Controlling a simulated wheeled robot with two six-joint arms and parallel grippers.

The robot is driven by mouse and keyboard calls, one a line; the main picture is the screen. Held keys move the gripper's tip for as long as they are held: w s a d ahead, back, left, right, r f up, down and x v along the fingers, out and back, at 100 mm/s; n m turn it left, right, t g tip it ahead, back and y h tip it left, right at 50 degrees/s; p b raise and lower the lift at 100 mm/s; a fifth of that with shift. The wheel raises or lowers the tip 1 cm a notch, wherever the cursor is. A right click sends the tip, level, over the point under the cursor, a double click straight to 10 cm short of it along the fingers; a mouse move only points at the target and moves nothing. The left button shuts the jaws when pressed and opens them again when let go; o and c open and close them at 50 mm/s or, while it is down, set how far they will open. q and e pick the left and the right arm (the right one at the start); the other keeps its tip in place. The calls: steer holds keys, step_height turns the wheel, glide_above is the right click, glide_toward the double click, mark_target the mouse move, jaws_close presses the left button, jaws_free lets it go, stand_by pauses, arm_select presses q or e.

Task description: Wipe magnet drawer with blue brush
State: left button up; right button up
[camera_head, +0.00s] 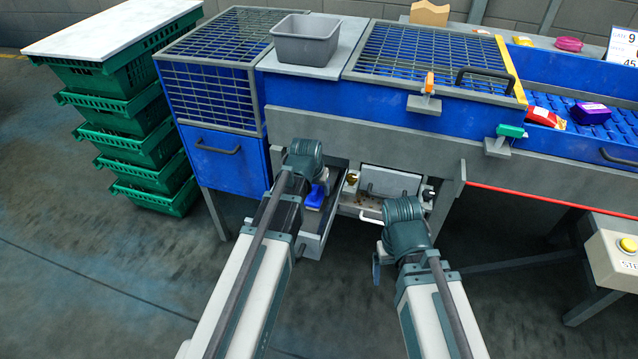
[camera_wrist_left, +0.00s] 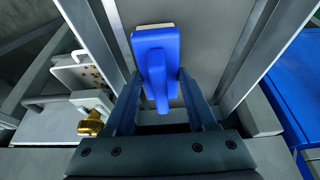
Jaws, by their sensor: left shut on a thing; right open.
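The blue brush (camera_head: 316,194) is in my left gripper (camera_head: 322,180) at the open magnet drawer (camera_head: 311,240), below the grey machine beam. In the left wrist view the blue brush (camera_wrist_left: 157,60) stands between the two fingers of my left gripper (camera_wrist_left: 160,100), with a pale edge at its far end. The brush is over the grey drawer floor (camera_wrist_left: 205,30); I cannot tell whether it touches it. My right gripper (camera_head: 378,262) is open, low in front of the machine, and mostly hidden behind its own wrist.
A grey compartment with a hinged plate (camera_head: 388,182) and brown bits is right of the drawer. A white handle (camera_head: 370,217) sticks out there. A grey bin (camera_head: 305,38) stands on top of the machine. Green crates (camera_head: 130,120) are stacked left. The floor in front is clear.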

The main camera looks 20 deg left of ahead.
arm_select(q)
steer(key=shift+s, duration=0.1)
step_height(320, 180, up, 6)
steer(key=p, duration=0.6)
stand_by(0.4)
step_height(320, 180, up, 3)
steer(key=p, duration=0.3)
steer(key=shift+r, duration=0.1)
stand_by(0.4)
steer(key=shift+f+b, duration=0.6)
steer(key=shift+f, duration=0.05)
steer(key=shift+f, duration=0.1)
